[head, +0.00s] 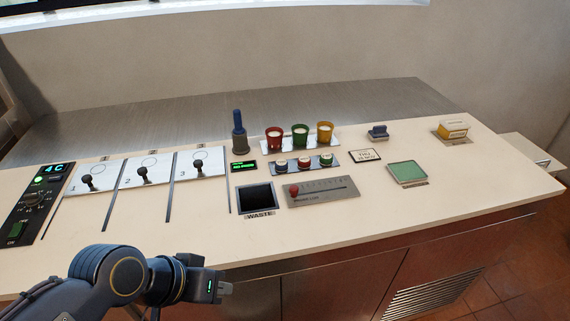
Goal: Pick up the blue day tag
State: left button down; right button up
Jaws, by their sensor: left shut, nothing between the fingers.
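No thing here is plainly readable as a blue day tag. A small dark blue block (377,132) stands on a flat plate at the back right of the counter, behind a white card with date-like lettering (364,155). A row of small round pieces with coloured sides stands on a strip (293,172) at the middle; the leftmost piece (281,166) looks dark bluish. My left gripper (226,289) is shut and empty, at the counter's front edge, well short of these things. My right gripper is out of view.
Red (274,139), green (300,136) and yellow (325,133) cups stand behind the strip. A blue-handled upright tool (239,132) stands left of them. A waste opening (257,196) and slider panel (322,191) lie in front. A green pad (407,172) is right.

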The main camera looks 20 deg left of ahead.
aim_at(280, 165)
jog(key=i+l, duration=0.15)
jog(key=l, duration=0.2)
jog(key=i+l, duration=0.15)
jog(key=l, duration=0.2)
jog(key=i+l, duration=0.1)
jog(key=l, duration=0.25)
jog(key=i+l+u, duration=0.1)
jog(key=u, duration=0.3)
jog(key=l+u, duration=0.55)
jog(key=u, duration=0.25)
jog(key=l+u, duration=0.25)
jog(key=u, duration=0.15)
jog(key=i+j+u, duration=0.1)
jog(key=u, duration=0.25)
jog(key=i+j+u, duration=0.1)
jog(key=u, duration=0.25)
jog(key=i+u, duration=0.35)
jog(key=k, duration=0.1)
